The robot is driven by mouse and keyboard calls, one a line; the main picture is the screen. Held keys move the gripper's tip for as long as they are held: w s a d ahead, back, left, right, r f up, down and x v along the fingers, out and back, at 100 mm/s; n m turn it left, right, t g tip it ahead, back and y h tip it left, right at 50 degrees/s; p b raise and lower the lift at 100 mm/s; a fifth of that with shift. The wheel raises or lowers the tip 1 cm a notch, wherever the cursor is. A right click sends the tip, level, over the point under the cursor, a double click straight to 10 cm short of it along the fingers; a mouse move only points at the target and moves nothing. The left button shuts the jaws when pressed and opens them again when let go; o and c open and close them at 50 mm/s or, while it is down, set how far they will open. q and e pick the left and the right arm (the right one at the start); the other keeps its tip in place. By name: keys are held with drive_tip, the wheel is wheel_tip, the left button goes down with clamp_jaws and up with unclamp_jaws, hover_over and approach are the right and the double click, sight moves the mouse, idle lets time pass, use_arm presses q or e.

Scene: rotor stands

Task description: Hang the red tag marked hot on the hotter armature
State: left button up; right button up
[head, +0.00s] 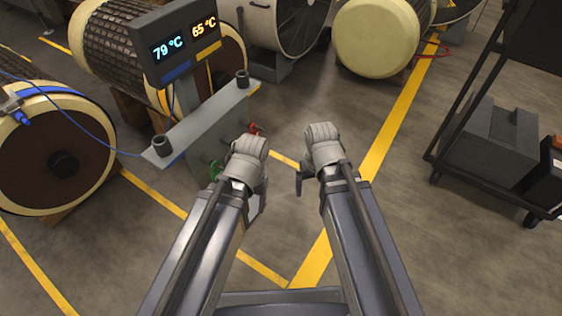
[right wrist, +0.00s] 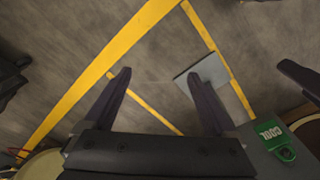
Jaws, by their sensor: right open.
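A display (head: 185,45) reads 79 °C in blue above a blue bar and 65 °C in orange above a yellow bar. A blue cable runs to a blue clip on the left armature (head: 50,155). Another armature (head: 115,35) lies behind the display. A small red tag (head: 255,128) shows at the grey stand, partly hidden by my left arm; its lettering is unreadable. A green tag marked COOL (right wrist: 278,140) is in the right wrist view. My right gripper (right wrist: 159,75) is open and empty. My left gripper (head: 260,198) is near the stand; its opening is unclear.
The grey stand's bar (head: 205,122) carries two black pegs. A black cart (head: 490,125) stands at the right. Floor with yellow lines (head: 385,140) is clear between the cart and my right arm.

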drive_tip(key=w+a+f+n+t+y+b, duration=0.15)
drive_tip(key=w+f+b, duration=0.25)
drive_tip(key=f+b, duration=0.5)
drive_tip(key=w+a+f+n+t+y+b, duration=0.1)
drive_tip(key=w+f+y+b, duration=0.2)
drive_tip(key=f+b, duration=0.6)
drive_tip(key=w+a+r+n+t+y, duration=0.3)
drive_tip(key=w+r+y, duration=0.1)
drive_tip(key=w+r, duration=0.25)
drive_tip(key=w+a+r+n+t+y, duration=0.35)
drive_tip(key=w+r+y, duration=0.2)
drive_tip(key=r, duration=0.25)
drive_tip(key=w+a+f+h+b, duration=0.1)
drive_tip(key=w+a+b, duration=0.1)
drive_tip(key=w+a, duration=0.4)
drive_tip(key=shift+w+a+f, duration=0.15)
drive_tip(key=shift+a+f, duration=0.25)
drive_tip(key=shift+a, duration=0.1)
drive_tip(key=shift+c, duration=0.2)
drive_tip(key=c, duration=1.3)
drive_tip(key=shift+r, duration=0.25)
